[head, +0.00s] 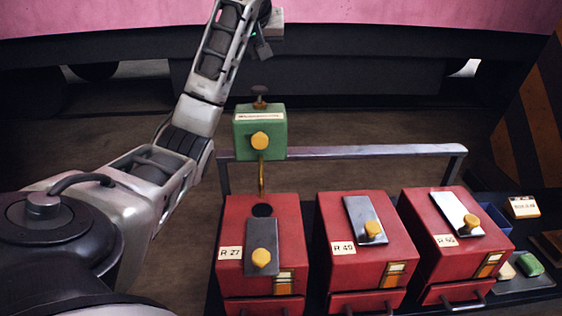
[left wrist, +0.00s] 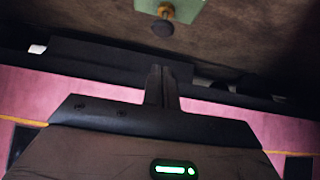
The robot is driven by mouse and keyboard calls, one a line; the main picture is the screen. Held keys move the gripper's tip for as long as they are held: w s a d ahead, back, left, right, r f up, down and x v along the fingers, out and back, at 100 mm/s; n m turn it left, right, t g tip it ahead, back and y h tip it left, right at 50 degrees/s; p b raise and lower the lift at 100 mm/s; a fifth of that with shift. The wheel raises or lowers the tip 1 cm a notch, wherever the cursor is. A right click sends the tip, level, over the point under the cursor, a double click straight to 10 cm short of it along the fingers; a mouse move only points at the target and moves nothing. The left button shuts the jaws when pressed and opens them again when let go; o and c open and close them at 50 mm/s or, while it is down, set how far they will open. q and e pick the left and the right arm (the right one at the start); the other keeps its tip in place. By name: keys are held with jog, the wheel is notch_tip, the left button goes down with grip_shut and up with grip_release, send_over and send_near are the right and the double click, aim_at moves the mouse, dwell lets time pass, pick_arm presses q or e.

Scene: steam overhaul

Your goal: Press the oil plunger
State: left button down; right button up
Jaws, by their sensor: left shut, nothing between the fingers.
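The green oil box (head: 260,134) sits on a grey rail, with a yellow knob on its front and a thin brass spout below. Its plunger (head: 260,92), a dark round knob on a short stem, stands up from the top. In the left wrist view the plunger's dark knob (left wrist: 162,28) and brass-coloured stem show near the top edge, beside the green box (left wrist: 190,8). My left gripper (left wrist: 161,70) is shut and empty, apart from the plunger. My right gripper is not in view.
Three red boxes with sliding lids stand below: R 27 (head: 285,215), its round hole uncovered under the spout, then R 49 (head: 340,215) and another (head: 415,220). The grey rail (head: 370,152) runs behind them. A pink body (head: 400,15) spans the back.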

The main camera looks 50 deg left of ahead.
pick_arm(q)
notch_tip(320, 180, up, 2)
jog(key=shift+d+r, duration=0.1)
jog(key=shift+r, duration=0.1)
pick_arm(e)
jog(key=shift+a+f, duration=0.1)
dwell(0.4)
pick_arm(q)
jog(key=p, duration=0.1)
send_over(259, 90)
notch_tip(259, 90, down, 7)
jog(key=shift+s+r, duration=0.1)
notch_tip(259, 90, down, 3)
jog(key=shift+r, duration=0.1)
jog(key=shift+f+p, duration=0.35)
jog(key=shift+f, duration=0.4)
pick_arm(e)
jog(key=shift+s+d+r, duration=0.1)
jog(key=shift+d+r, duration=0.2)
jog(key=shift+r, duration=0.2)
